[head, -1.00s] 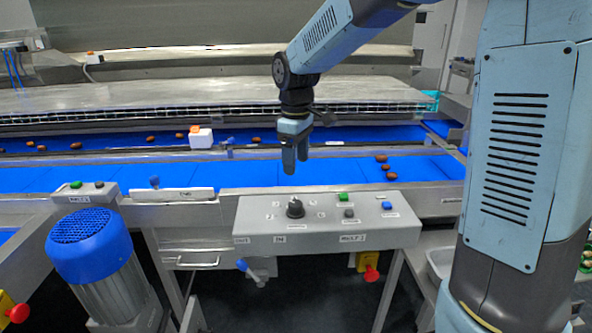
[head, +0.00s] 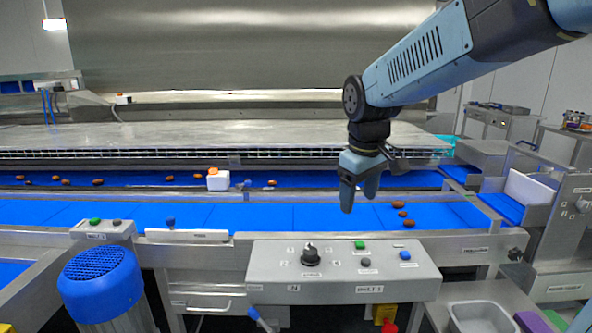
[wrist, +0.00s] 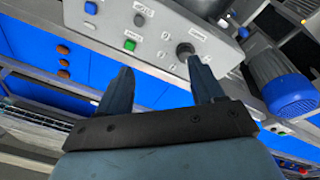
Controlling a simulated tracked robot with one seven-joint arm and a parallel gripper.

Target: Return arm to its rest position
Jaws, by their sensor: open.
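My gripper (head: 358,196) hangs over the near blue belt, above and behind the grey control box (head: 268,280). It is open and empty, with its fingers pointing down. In the wrist view the two fingers of my gripper (wrist: 160,85) stand apart with nothing between them. The control box carries a black knob (head: 310,251), a green button (head: 360,244) and a blue button (head: 405,255). The knob also shows just beyond the fingertips in the wrist view (wrist: 185,50).
Three dates (head: 402,214) lie on the near belt (head: 290,217), right of my gripper. More dates lie on the far belt (head: 130,181) by a white block (head: 218,181). A blue-capped motor (head: 98,280) stands at left. A grey tray (head: 480,316) is at lower right.

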